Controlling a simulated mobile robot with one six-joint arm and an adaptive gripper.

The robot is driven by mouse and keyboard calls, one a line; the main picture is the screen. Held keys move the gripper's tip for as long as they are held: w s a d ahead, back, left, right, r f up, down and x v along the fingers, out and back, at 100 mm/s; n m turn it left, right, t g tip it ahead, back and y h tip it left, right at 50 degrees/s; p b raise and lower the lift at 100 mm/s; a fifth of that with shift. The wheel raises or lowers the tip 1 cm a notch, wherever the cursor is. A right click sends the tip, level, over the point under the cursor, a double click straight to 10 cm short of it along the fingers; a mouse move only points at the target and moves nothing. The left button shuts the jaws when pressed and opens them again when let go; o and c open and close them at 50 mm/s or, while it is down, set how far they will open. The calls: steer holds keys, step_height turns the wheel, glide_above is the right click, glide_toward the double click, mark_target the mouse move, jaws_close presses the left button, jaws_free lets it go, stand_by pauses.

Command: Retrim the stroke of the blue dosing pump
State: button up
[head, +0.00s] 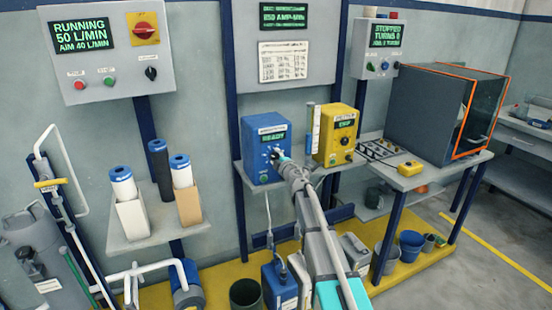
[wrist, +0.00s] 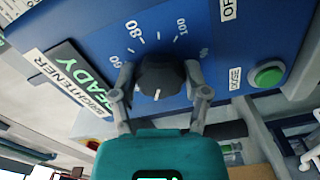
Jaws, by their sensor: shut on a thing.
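The blue dosing pump (head: 254,152) stands on a shelf against the wall, its display (head: 272,138) lit with READY. In the wrist view its blue front panel (wrist: 225,45) fills the upper part, with a BRIGHTENER label (wrist: 78,95). My gripper (wrist: 160,80) is shut on the black stroke knob (wrist: 160,70), one finger on each side. A white mark on the knob's face points toward the bottom of the picture. Scale figures 60, 80 and 100 show around the knob; the rest are hidden. In the head view my gripper (head: 278,156) covers the knob.
A green button (wrist: 268,75) marked DOSE sits right of the knob. A clear graduated tube (head: 312,130) and a yellow pump (head: 336,135) stand close to the right. A RUNNING control box (head: 107,50) hangs at left, above filter cartridges (head: 122,183).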

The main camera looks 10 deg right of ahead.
steer(key=shift+w, duration=0.1)
steer(key=o, duration=1.2)
steer(key=shift+c, duration=0.2)
steer(key=shift+s, duration=0.2)
steer(key=v, duration=1.1)
steer(key=shift+s, duration=0.35)
steer(key=shift+d, duration=0.2)
